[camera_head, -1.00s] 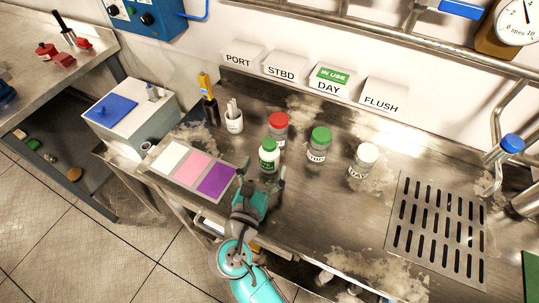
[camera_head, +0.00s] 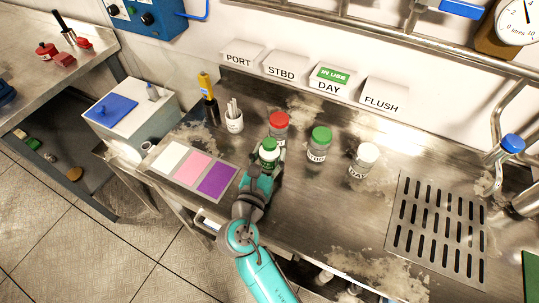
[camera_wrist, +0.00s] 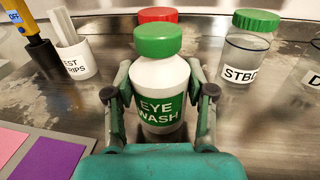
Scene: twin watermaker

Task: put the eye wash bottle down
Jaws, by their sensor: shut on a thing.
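The eye wash bottle (camera_wrist: 160,85) is white with a green cap and a green label. It stands upright between the fingers of my gripper (camera_wrist: 160,98) in the wrist view. My gripper is shut on it, one finger on each side. In the head view the bottle (camera_head: 268,153) is at the middle of the steel counter (camera_head: 310,222), with my gripper (camera_head: 266,166) around it from the front. Its base is partly hidden, and I cannot tell whether it touches the counter.
A red-capped jar (camera_head: 278,121) is close behind the bottle. A green-capped jar (camera_head: 318,144) and a white-capped jar (camera_head: 363,161) stand to the right. A test strips cup (camera_head: 234,118) and a white, pink and purple mat (camera_head: 192,168) are left.

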